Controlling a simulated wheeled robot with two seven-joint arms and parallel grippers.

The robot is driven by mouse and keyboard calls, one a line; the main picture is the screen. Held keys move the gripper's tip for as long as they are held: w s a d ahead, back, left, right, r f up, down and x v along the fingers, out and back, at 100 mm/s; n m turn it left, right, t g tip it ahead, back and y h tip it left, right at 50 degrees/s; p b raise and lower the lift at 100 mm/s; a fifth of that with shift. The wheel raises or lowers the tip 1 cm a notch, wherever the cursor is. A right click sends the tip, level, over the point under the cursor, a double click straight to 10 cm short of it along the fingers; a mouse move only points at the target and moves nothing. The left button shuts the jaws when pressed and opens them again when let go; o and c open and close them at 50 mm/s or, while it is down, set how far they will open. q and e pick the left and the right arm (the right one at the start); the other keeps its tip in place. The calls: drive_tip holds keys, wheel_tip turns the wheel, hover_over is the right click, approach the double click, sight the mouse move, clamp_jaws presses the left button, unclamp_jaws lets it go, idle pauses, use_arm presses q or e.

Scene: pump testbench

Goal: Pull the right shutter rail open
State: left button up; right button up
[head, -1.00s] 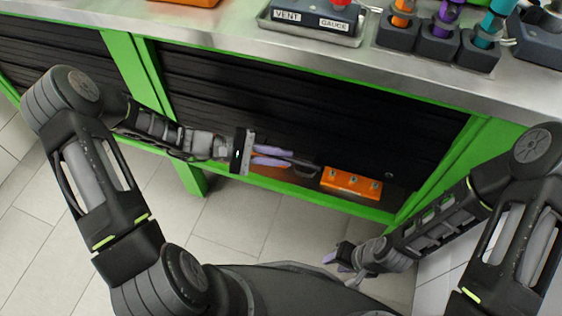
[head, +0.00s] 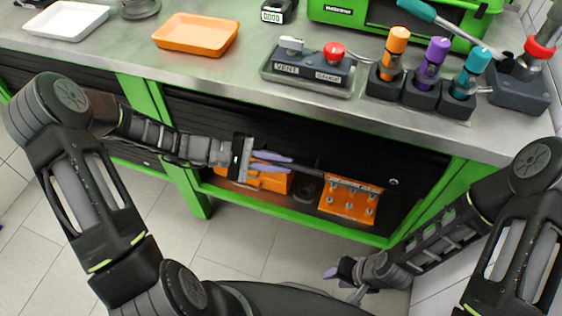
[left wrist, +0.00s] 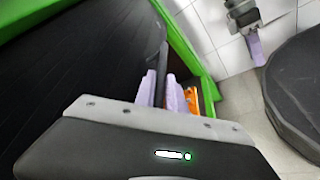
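The right shutter (head: 300,130) is a black slatted panel under the bench, between green posts. Its dark rail (head: 310,170) runs along the lower edge. The shutter is partly raised, with a gap below the rail showing the cabinet inside. My left gripper (head: 284,161) is at the rail, with purple fingers on either side of it. In the left wrist view the rail (left wrist: 163,65) runs between the two fingers (left wrist: 160,92), which look closed on it. My right gripper (head: 340,284) hangs low at the right, away from the shutter, its fingers apart and empty.
Inside the cabinet are an orange block with several pegs (head: 350,202) and another orange thing (head: 270,182). A green lower beam (head: 290,215) crosses below the opening. On the bench (head: 215,75) stand an orange tray (head: 196,35) and a vent/gauge panel (head: 310,68). The floor in front is clear.

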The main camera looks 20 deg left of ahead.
use_arm(q)
drive_tip(key=o, duration=0.4)
drive_tip(key=shift+c, duration=0.2)
drive_tip(key=shift+a, duration=0.1)
drive_tip(key=v, duration=0.7)
drive_tip(key=shift+s+a, duration=0.15)
drive_tip(key=shift+a, duration=0.15)
